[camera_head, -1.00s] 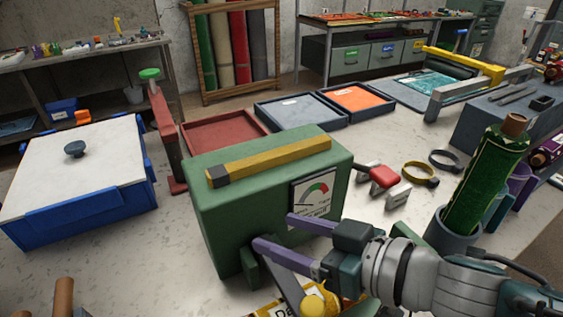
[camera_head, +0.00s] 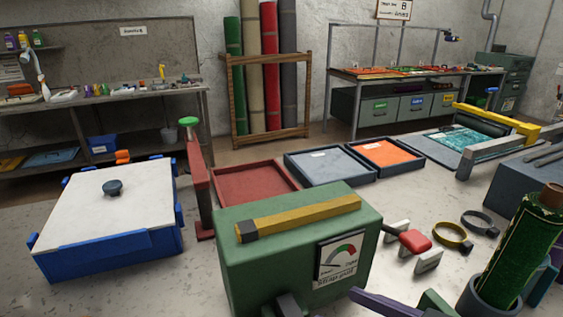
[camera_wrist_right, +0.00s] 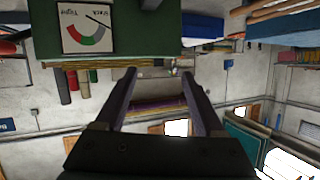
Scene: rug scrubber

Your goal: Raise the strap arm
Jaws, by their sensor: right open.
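A green box (camera_head: 290,265) with a strap-pull gauge (camera_head: 340,258) on its front stands on the table in the head view. A yellow bar (camera_head: 305,216) with a dark end lies along its top. I cannot tell whether this bar is the strap arm. A dark part (camera_head: 287,305) at the box's lower front is cut off by the picture's edge. My right gripper (camera_wrist_right: 162,82) is open in the right wrist view, with nothing between its purple fingers. The box and gauge appear upside down beyond its fingertips. Only a purple finger shows in the head view. My left gripper is out of view.
A blue bin with a white lid (camera_head: 120,205) and a red post with a green knob (camera_head: 195,180) stand left of the box. Shallow trays (camera_head: 255,203) lie behind it.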

